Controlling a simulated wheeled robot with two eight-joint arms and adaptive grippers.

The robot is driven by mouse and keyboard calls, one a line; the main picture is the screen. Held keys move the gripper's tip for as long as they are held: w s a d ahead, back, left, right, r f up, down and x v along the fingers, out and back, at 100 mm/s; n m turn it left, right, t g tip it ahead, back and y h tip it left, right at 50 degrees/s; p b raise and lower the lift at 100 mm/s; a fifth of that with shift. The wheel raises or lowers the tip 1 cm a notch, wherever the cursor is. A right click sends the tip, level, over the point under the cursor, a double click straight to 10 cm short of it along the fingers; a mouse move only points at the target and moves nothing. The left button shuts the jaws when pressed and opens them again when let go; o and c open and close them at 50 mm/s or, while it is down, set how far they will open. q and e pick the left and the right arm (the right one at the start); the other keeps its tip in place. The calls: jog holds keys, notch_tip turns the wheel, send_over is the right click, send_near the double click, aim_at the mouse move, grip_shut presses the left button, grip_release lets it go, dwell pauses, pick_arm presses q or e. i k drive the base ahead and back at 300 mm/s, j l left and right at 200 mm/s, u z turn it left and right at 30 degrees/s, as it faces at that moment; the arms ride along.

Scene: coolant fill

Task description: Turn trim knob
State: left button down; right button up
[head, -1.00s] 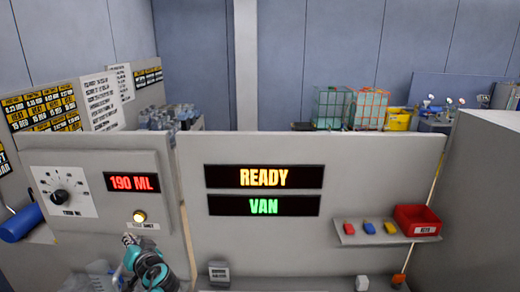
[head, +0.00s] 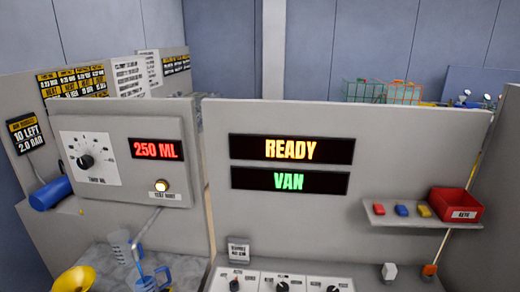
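The trim knob (head: 86,162) is a black round knob on a white dial plate marked with ticks, on the left grey panel box (head: 180,120). The red display (head: 157,148) beside it reads 250 ML. A yellow-white button (head: 162,185) glows below the display. The dial's small print is too blurred to read fully. Neither of my grippers shows in the head view, and nothing touches the knob.
A clear measuring jug (head: 121,246), a blue jug (head: 152,278) and a yellow funnel (head: 74,280) stand below the panel box. A blue cylinder (head: 51,194) sticks out at left. Signs (head: 292,150) read READY and VAN. A red bin (head: 455,203) sits on the right shelf.

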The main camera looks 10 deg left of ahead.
aim_at(84, 162)
jog(key=k+j+u, duration=0.1)
jog(key=j+u, duration=0.2)
jog(key=l+u, duration=0.1)
jog(key=u, duration=0.3)
jog(key=l+u, duration=0.15)
jog(key=u, duration=0.25)
jog(key=l+u, duration=0.1)
jog(key=u, duration=0.3)
